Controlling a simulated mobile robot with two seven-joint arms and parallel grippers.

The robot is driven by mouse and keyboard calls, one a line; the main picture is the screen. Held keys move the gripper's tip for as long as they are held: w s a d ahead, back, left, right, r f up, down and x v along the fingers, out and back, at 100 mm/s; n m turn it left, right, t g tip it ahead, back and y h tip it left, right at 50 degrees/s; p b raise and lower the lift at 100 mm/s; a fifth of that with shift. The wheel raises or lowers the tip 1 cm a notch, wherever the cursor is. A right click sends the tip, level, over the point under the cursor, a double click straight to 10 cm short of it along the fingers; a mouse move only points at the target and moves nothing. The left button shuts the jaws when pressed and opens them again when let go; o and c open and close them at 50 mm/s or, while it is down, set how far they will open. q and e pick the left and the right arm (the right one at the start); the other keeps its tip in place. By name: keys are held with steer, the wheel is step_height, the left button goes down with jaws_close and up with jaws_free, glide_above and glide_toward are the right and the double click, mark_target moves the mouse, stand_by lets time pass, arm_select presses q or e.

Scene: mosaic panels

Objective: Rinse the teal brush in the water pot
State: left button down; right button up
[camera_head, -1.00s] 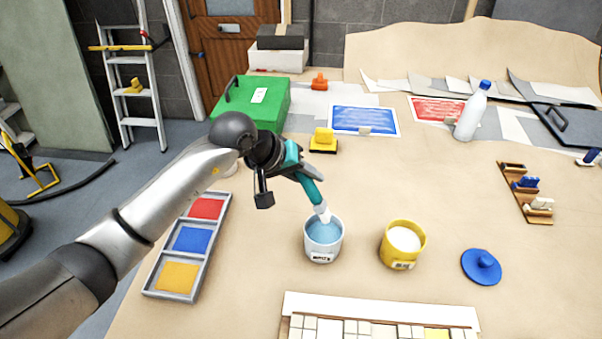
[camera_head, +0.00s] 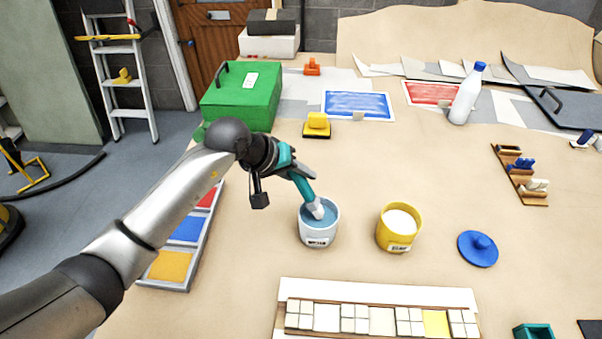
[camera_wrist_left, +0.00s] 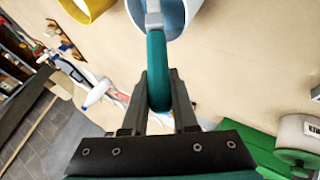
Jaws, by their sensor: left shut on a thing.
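My left gripper (camera_head: 292,169) is shut on the teal brush (camera_head: 303,186) and holds it tilted, head down. The brush's pale head (camera_head: 316,209) is inside the mouth of the white water pot (camera_head: 319,237), at or in the blue water; how deep I cannot tell. In the left wrist view the teal handle (camera_wrist_left: 157,80) lies between the two fingers (camera_wrist_left: 160,100), and the pot's rim (camera_wrist_left: 188,14) shows at the top edge. My right gripper is in neither view.
A yellow pot (camera_head: 398,232) stands right of the water pot, with a blue lid (camera_head: 478,249) beyond it. The paint tray (camera_head: 186,231) is left, partly behind my left arm. A tile panel (camera_head: 380,318) lies in front. A yellow-handled block (camera_head: 317,125) sits behind.

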arm_select(q)
steer(key=shift+f+b, duration=0.5)
steer(key=shift+b, duration=0.05)
stand_by(0.7)
steer(key=shift+s+a+f+b, duration=0.15)
steer(key=shift+f+b, duration=0.15)
steer(key=shift+b, duration=0.2)
stand_by(1.8)
steer(key=shift+r+p, duration=1.55)
steer(key=shift+r, duration=2.2)
